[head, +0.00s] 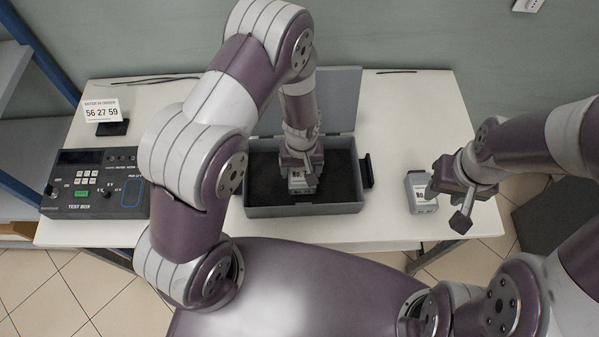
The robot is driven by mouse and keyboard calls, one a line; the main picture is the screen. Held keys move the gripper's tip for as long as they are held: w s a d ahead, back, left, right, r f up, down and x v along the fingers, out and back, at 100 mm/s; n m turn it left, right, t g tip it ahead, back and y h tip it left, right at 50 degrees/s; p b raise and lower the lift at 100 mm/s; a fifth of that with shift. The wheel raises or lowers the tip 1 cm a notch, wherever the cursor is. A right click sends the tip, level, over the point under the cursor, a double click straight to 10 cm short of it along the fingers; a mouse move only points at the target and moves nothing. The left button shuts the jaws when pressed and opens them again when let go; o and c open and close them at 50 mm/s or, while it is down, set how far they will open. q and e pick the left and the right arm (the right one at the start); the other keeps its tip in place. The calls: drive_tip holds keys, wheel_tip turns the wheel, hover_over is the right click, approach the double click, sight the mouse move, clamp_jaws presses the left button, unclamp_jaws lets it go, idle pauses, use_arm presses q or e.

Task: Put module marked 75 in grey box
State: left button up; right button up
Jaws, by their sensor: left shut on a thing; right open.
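A grey box (303,211) with its lid raised stands in the middle of the table; its inside is dark. My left gripper (301,171) reaches down over the box and is shut on a small grey module (302,184). The module's white label starts with "No. 7"; the rest is too small or hidden to read. The module is in or just above the box opening; I cannot tell if it touches the floor. A second grey module (421,194) stands on the table to the right, its label partly hidden. My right gripper (456,206) is open beside it, to its right.
A test box (97,184) with buttons stands at the left of the table. Behind it a card (101,110) reads "56 27 59". The raised lid (340,98) rises behind the grey box. White table (425,115) is clear at the back right.

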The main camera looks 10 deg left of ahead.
sight(302, 177)
use_arm(q)
drive_tip(key=f, duration=0.4)
drive_tip(key=shift+d, duration=0.2)
drive_tip(key=shift+a+f, duration=0.1)
drive_tip(key=shift+f, duration=0.1)
drive_tip(key=o, duration=1.3)
drive_tip(key=shift+o, duration=0.2)
drive_tip(key=shift+r, duration=0.15)
drive_tip(key=r, duration=1.3)
drive_tip(key=shift+s+a, duration=0.15)
drive_tip(key=shift+a, duration=0.1)
drive_tip(key=s+a+r+m+t, duration=0.1)
drive_tip(key=s+a+r+m, duration=0.2)
drive_tip(key=s+a+r, duration=0.3)
drive_tip(key=shift+s+a+r+m, duration=0.35)
drive_tip(key=shift+s+r, duration=0.55)
drive_tip(key=shift+r, duration=1.25)
